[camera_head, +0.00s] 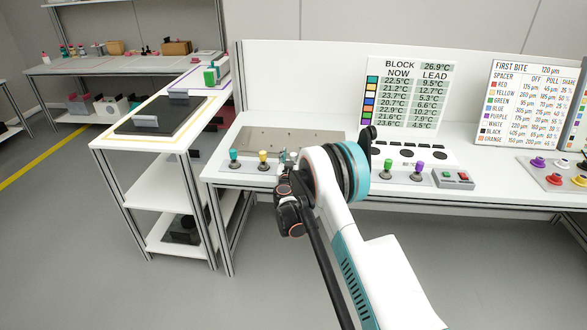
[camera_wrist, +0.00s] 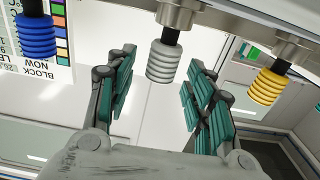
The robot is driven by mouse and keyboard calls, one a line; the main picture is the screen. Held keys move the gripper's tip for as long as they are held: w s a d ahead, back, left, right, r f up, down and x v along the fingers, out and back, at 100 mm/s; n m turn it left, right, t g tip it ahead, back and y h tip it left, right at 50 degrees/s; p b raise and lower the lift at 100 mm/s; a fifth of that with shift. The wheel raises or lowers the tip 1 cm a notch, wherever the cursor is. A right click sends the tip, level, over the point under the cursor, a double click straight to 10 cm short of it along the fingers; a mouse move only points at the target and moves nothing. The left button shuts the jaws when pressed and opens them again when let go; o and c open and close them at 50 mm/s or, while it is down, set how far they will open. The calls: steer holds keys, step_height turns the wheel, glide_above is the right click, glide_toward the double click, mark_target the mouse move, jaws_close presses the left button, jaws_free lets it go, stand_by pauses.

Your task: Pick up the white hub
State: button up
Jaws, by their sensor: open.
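The white hub (camera_wrist: 163,61) is a pale ribbed cylinder on a dark stem in the wrist view. It shows between the tips of my gripper (camera_wrist: 161,62), whose teal-padded fingers stand apart on either side with a visible gap to the hub. I cannot tell exactly how deep between the fingers it sits. In the head view my gripper (camera_head: 286,157) is at the front of the workbench, just right of a yellow hub (camera_head: 263,155). The white hub is not clearly visible there, as my gripper and arm cover that spot.
A blue hub (camera_wrist: 36,36) and a yellow hub (camera_wrist: 269,86) flank the white one in the wrist view. In the head view a teal hub (camera_head: 233,155), green hub (camera_head: 388,165) and purple hub (camera_head: 419,167) stand along the bench front. A sign board (camera_head: 408,92) stands behind.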

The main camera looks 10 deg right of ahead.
steer(key=shift+x, duration=0.85)
steer(key=shift+c, duration=0.3)
jaws_close()
steer(key=shift+r, duration=0.1)
